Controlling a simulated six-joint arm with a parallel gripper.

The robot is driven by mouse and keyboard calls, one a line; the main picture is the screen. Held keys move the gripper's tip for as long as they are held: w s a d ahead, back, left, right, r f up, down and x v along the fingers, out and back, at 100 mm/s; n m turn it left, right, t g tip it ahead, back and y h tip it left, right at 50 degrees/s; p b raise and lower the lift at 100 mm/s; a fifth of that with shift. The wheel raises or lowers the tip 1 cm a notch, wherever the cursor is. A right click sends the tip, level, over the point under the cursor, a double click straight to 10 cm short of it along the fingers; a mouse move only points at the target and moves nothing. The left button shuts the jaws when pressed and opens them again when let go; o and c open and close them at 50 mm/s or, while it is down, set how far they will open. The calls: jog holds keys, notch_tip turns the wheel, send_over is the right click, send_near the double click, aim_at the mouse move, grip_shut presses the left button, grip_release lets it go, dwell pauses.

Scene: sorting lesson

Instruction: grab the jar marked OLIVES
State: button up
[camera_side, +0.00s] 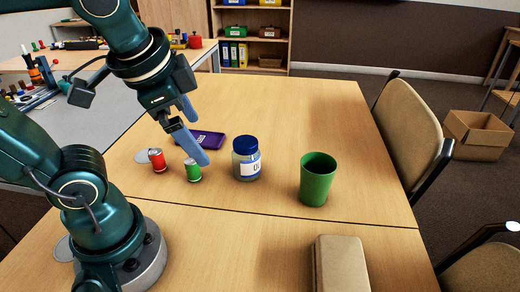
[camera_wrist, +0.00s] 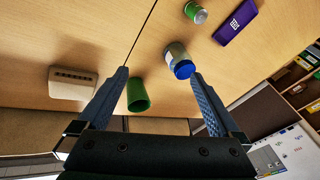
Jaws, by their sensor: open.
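A glass jar (camera_side: 246,160) with a blue lid and a white label stands upright on the table. Only the start of its lettering shows in the side view, too little to read the whole word. My gripper (camera_side: 197,131) is open and empty, up and to the left of the jar in the side view. In the wrist view the jar (camera_wrist: 179,61) shows beyond my gripper (camera_wrist: 158,76), close to the right finger's tip in the picture. Nothing is between the fingers in the side view.
A green cup (camera_side: 317,181) stands right of the jar. Green (camera_side: 193,171) and red (camera_side: 157,160) cans stand to its left. A purple box (camera_side: 200,139) lies behind. A beige block (camera_side: 341,265) lies in front. The table's (camera_side: 300,107) far part is clear.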

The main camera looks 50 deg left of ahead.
jog(key=w+a+f+m+y, duration=0.1)
jog(key=w+a+m+y, duration=0.15)
jog(key=a+m, duration=0.2)
notch_tip(320, 180, up, 2)
jog(key=r+m+t+y, duration=0.1)
jog(key=m+t+y, duration=0.4)
jog(key=m, duration=1.2)
send_over(245, 159)
jog(key=g+y, duration=0.1)
jog(key=f, duration=1.7)
jog(key=shift+w+a+f, duration=0.2)
jog(key=shift+x, duration=2.6)
jog(key=shift+f, duration=0.1)
jog(key=shift+c, duration=0.3)
jog(key=c, duration=1.3)
jog(key=shift+o, duration=0.2)
